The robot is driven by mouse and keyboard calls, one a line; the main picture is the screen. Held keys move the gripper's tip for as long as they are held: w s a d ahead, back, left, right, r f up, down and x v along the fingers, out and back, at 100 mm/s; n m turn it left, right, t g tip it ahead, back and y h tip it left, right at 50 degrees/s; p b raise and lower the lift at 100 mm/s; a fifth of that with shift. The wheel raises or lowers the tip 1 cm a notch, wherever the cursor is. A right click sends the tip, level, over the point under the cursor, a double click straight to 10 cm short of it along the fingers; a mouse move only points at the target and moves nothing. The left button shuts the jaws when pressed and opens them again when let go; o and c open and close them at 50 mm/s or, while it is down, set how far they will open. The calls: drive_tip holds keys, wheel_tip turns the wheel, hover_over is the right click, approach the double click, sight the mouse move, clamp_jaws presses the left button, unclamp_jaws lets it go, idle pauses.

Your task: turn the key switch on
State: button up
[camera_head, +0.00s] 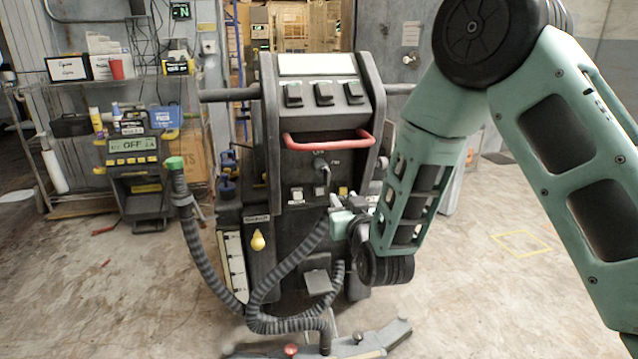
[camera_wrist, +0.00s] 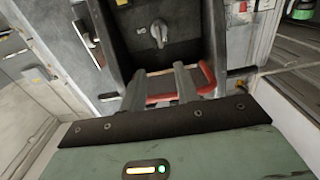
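The key switch (camera_head: 322,167) is on the dark front panel of the machine, below the red handle. In the wrist view the key switch (camera_wrist: 158,31) shows as a grey key-like knob on a round base with a small white label beside it; that view looks upside down. My gripper (camera_head: 345,203) is just below and right of the switch in the head view. In the wrist view my gripper (camera_wrist: 159,70) has its two grey fingers apart, with nothing seen between them but the red handle behind. The fingers appear apart from the switch.
The red handle (camera_head: 326,140) crosses the panel above the switch and shows behind the fingers in the wrist view (camera_wrist: 165,97). Grey ribbed hoses (camera_head: 285,272) hang in front of the machine. A wire shelf (camera_head: 30,150) stands at left. Concrete floor is clear at right.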

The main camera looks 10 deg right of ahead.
sight(329, 176)
drive_tip(key=w+b, duration=0.1)
drive_tip(key=w, duration=1.5)
drive_tip(key=shift+c, duration=0.3)
clamp_jaws()
